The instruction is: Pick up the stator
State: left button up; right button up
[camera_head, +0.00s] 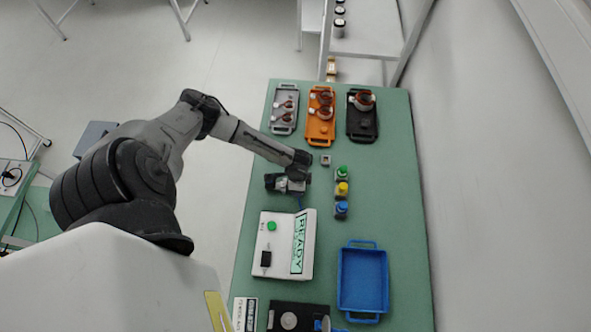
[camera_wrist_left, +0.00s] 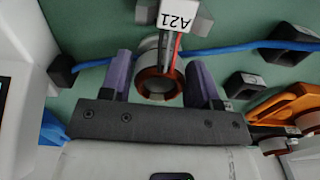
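A stator with a copper-coloured winding ring (camera_wrist_left: 160,84) and a white label reading "A21" is between the purple fingers of my left gripper (camera_wrist_left: 161,75) in the left wrist view. Red and dark leads run from it beneath the label. The fingers stand on either side of the ring, apparently with a small gap, so I take the gripper as open. In the head view my left gripper (camera_head: 291,184) is low over the green table, and it mostly hides this stator. My right gripper is in neither view.
Grey (camera_head: 283,129), orange (camera_head: 324,141) and black (camera_head: 362,138) trays hold copper-wound parts at the back. Green, yellow and blue buttons (camera_head: 342,188) stand right of the gripper. A white box (camera_head: 276,252) shows "READY". An empty blue tray (camera_head: 362,281) lies in front. A blue cable (camera_wrist_left: 220,50) crosses nearby.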

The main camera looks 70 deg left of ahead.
pick_arm(q)
jog(key=c, duration=0.6)
